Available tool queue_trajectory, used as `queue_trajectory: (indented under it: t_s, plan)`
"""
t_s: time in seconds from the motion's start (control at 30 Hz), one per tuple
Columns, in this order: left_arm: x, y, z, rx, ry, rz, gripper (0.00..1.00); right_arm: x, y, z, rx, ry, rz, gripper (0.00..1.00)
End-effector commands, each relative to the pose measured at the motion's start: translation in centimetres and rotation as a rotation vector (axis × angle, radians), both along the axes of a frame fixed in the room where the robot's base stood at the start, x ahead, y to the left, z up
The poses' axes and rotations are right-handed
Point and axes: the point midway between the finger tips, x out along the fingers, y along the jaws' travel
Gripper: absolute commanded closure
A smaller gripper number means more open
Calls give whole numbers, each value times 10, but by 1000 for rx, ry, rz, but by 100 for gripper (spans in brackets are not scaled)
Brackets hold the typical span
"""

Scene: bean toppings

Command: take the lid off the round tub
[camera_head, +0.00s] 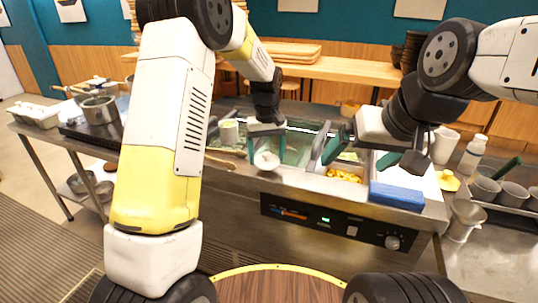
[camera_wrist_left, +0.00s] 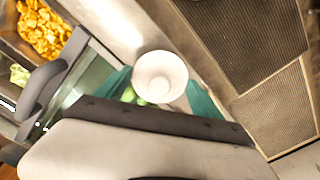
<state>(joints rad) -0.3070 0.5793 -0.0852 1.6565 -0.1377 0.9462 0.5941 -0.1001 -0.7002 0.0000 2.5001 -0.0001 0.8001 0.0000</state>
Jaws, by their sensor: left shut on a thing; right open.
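My left gripper (camera_head: 267,152) is shut on a round white lid-like piece (camera_head: 266,160), which hangs over the front edge of the counter. In the left wrist view this white round piece (camera_wrist_left: 160,77) sits between the teal fingers, with a smaller raised circle on its face. I cannot tell for certain which container the held piece belongs to. My right gripper (camera_head: 375,150) is open and empty above the right part of the counter.
A pan of yellow food (camera_head: 345,175) is set in the counter beside a grey divider or handle. A blue-edged box (camera_head: 397,195) stands to its right. Several grey cups (camera_head: 485,189) and a white bottle (camera_head: 473,154) are at the far right. The floor in front is clear.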

Motion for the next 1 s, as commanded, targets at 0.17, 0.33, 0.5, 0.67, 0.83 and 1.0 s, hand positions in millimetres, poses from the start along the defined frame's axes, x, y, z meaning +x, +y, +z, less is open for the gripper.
queue_trajectory:
  t_s: [0.17, 0.33, 0.5, 0.67, 0.83, 1.0]
  plan:
    - [-2, 0, -27, 2, 5, 0, 71, 0, 0, 0, 0, 0, 0, 6]
    - [-1, 0, -28, 1, 1, -1, 71, 0, 0, 0, 0, 0, 0, 6]
    - [-2, 0, -31, 0, 2, -1, 71, 0, 0, 0, 0, 0, 0, 6]
    - [-2, 0, -31, 0, 2, -1, 1, 0, 0, 0, 0, 0, 0, 6]
    - [-2, 0, -31, 0, 2, -1, 1, 0, 0, 0, 0, 0, 0, 6]
    - [-1, 0, -29, 1, 1, -1, 1, 0, 0, 0, 0, 0, 0, 6]
